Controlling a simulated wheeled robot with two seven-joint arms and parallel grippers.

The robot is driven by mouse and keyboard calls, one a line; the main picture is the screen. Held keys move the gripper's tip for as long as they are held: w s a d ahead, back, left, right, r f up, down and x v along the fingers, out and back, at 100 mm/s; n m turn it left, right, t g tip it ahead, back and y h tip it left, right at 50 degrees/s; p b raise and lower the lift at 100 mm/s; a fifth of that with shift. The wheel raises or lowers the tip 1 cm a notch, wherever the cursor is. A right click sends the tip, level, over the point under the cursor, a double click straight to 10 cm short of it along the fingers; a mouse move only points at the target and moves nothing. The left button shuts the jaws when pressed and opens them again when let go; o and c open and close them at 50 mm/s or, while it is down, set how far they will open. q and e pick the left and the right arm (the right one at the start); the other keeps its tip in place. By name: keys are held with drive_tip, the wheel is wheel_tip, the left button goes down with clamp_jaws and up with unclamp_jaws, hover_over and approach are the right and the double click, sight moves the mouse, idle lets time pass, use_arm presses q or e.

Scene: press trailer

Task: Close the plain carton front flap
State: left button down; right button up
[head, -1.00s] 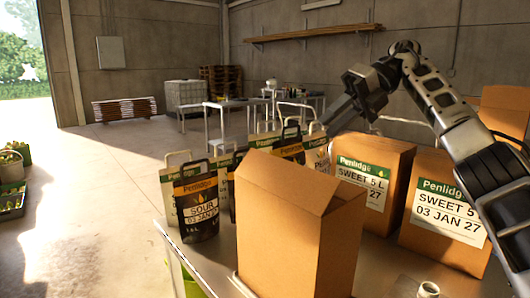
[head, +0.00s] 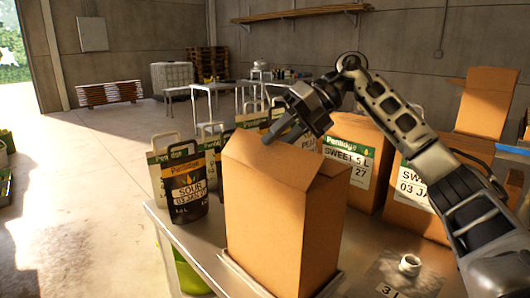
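The plain carton (head: 280,225) is a tall brown box standing upright on the table near the front middle. Its front flap (head: 265,155) slants up from the top edge, not lying flat. A side flap edge shows at the carton's right. My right gripper (head: 276,137) reaches in from the right, with its fingertips just above and behind the front flap's upper edge. I cannot tell whether they touch it, or how wide the fingers are apart. It holds nothing that I can see. My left gripper is not in view.
Labelled pouches (head: 187,185) stand left of and behind the carton. Labelled cartons (head: 355,155) stand behind and to the right.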

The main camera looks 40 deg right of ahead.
sight(254, 162)
drive_tip(key=shift+x, duration=1.85)
clamp_jaws()
drive_tip(key=shift+d+f+y, duration=0.2)
drive_tip(key=shift+f+y, duration=0.05)
drive_tip(key=shift+y, duration=0.45)
drive_tip(key=shift+r, duration=0.1)
unclamp_jaws()
